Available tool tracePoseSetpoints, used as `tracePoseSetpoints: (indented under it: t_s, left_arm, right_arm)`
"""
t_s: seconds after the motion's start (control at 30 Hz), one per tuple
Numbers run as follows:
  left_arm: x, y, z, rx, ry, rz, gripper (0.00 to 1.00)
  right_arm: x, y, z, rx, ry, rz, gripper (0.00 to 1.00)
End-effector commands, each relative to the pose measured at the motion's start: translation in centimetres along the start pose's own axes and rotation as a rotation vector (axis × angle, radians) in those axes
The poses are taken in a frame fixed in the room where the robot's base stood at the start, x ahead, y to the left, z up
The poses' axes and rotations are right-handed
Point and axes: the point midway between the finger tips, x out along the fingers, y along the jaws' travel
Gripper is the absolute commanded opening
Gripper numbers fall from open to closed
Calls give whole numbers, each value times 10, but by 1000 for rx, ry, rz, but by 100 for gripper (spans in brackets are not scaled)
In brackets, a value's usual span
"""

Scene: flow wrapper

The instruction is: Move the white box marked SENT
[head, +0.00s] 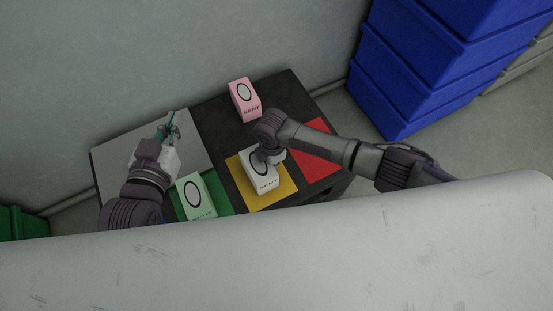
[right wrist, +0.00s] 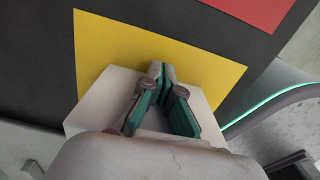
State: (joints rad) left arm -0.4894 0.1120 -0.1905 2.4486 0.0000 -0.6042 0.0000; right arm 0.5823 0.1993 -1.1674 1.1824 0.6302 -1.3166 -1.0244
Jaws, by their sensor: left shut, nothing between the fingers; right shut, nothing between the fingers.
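The white box (head: 266,185) marked SENT stands on the yellow mat (head: 284,187) in the head view. Its pale top also shows in the right wrist view (right wrist: 98,98), partly hidden by my gripper. My right gripper (right wrist: 163,74) is shut and empty, with its fingertips together over the box; I cannot tell whether they touch it. In the head view my right wrist hides it. My left gripper (head: 171,128) is shut and empty above the grey mat (head: 112,160), away from the white box.
A green box (head: 195,197) stands on the green mat (head: 224,203) to the left. A red mat (head: 318,168) lies bare at right. Blue crates (head: 415,75) are stacked beyond.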

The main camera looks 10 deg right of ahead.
Motion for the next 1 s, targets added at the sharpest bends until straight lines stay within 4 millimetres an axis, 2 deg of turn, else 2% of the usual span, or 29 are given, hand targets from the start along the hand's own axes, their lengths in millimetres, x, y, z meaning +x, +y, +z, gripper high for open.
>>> tracePoseSetpoints:
  t_s: [0.23,0.37,0.8,1.0]
  left_arm:
    - [0,0,0,0,2,1,0]
    - [0,0,0,0,3,1,0]
    - [0,0,0,0,3,1,0]
    - [0,0,0,0,4,1,0]
  right_arm:
    - [-1,0,0,0,0,0,0]
    - [-12,1,0,-1,2,2,0]
    - [-99,1,1,0,0,3,0]
    - [-117,0,0,0,1,0,0]
